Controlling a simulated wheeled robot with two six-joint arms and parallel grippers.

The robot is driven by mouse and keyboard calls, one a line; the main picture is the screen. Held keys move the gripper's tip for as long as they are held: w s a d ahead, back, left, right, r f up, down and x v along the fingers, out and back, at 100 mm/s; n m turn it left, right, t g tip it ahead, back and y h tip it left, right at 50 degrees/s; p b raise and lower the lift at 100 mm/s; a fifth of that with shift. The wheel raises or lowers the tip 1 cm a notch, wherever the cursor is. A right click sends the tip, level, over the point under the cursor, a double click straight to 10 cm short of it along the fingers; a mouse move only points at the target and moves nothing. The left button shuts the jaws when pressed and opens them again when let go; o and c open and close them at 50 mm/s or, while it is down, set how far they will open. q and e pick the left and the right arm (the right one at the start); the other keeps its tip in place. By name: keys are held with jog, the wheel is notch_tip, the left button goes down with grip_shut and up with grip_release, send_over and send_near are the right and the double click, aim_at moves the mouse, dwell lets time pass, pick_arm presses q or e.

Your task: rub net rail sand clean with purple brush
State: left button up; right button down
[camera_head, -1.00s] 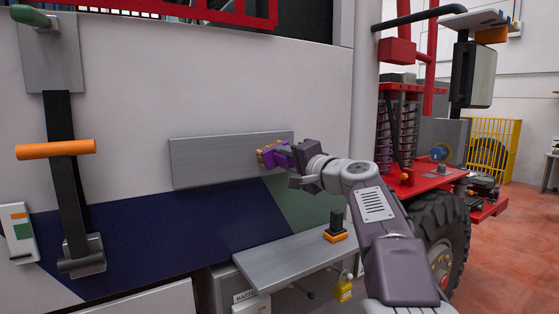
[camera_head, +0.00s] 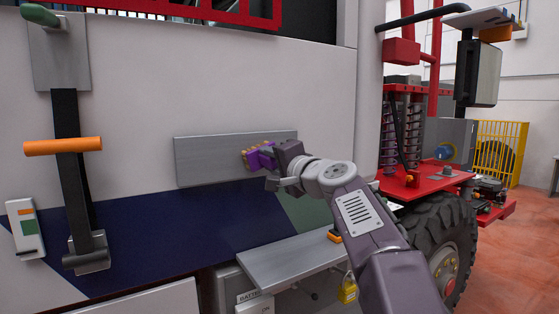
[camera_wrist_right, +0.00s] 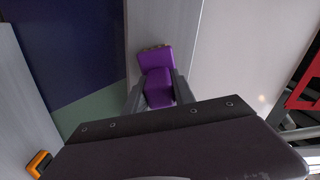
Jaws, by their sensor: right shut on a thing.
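The purple brush (camera_head: 261,158) has tan bristles that face a flat grey metal panel on the truck's side. My right gripper (camera_head: 279,157) is shut on the brush and holds it at the right part of the grey panel (camera_head: 210,162), which I take as the net rail. In the right wrist view the brush (camera_wrist_right: 157,78) sits between the fingers of the gripper (camera_wrist_right: 160,98), its bristle end close to the panel. I cannot tell if the bristles touch. No sand shows clearly on the panel. My left gripper is not in view.
A grey step (camera_head: 285,258) juts out below, with a black-and-orange item (camera_head: 334,236) on it, partly behind my arm. A black strap with an orange handle (camera_head: 62,146) hangs at left. A red chassis and wheel (camera_head: 445,240) stand at right.

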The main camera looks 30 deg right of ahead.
aim_at(249, 159)
jog(key=shift+a, duration=1.05)
jog(key=shift+s+a, duration=0.15)
jog(key=shift+a, duration=0.9)
jog(key=shift+s+a+p, duration=0.15)
jog(key=shift+a+p, duration=0.35)
jog(key=shift+a, duration=0.75)
jog(key=shift+s+a+p, duration=0.1)
jog(key=shift+a+p, duration=0.4)
jog(key=shift+a, duration=0.7)
